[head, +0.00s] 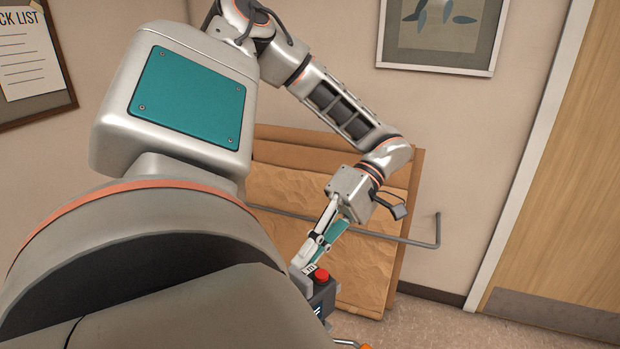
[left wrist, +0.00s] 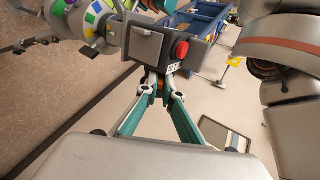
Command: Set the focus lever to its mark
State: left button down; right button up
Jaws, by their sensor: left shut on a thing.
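My left gripper (head: 309,264) reaches down to a dark grey device (head: 322,298) with a red button (head: 321,274). In the left wrist view the gripper's teal fingers (left wrist: 159,84) close in on a small orange part (left wrist: 159,88) just below the grey device (left wrist: 150,48); the red button (left wrist: 181,50) is at its right. The gripper is shut on this orange part, which looks like the focus lever. The fingers hide most of it, and I cannot make out its mark. My right gripper is in neither view.
A brown board or carton (head: 370,270) leans on the wall behind the gripper, with a grey rail (head: 405,241) in front. A wheel with coloured squares (left wrist: 95,18) is beside the device. A blue shelf or cart (left wrist: 205,22) stands beyond. Open floor (left wrist: 225,100) shows at right.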

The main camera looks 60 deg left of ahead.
pick_arm(q)
jog(key=shift+f+g, duration=0.15)
jog(key=shift+g, duration=0.15)
jog(key=c, duration=2.2)
grip_release()
jog(key=v, duration=1.2)
jog(key=shift+a, duration=0.1)
